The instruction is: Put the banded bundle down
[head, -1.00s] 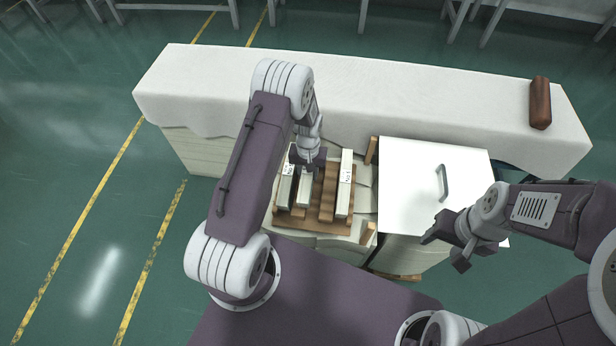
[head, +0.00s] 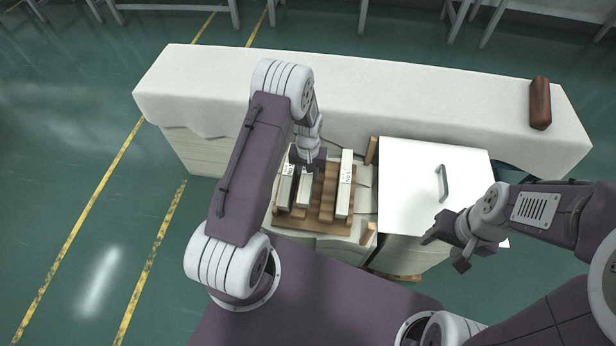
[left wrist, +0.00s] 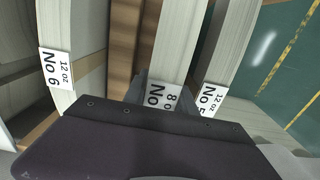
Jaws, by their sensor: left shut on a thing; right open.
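My left gripper (head: 307,165) is shut on the middle pale banded bundle (head: 304,193), at its far end. In the left wrist view this bundle (left wrist: 182,45) stands between the dark fingers, and its white band reads "8 oz" with the number partly covered. It is in or just above the wooden tray (head: 313,225); its underside is hidden, so I cannot tell if it touches. A bundle marked "12 oz" (head: 284,187) is at its left and a "No 6" bundle (head: 344,190) at the right. My right gripper (head: 450,243) is open and empty near the white box.
A white box (head: 425,190) with a grey handle stands right of the tray. A long white-covered table (head: 400,95) runs behind, with a brown roll (head: 540,103) at its right end. Wooden slats (left wrist: 125,45) and a gap lie between the held bundle and the No 6 bundle.

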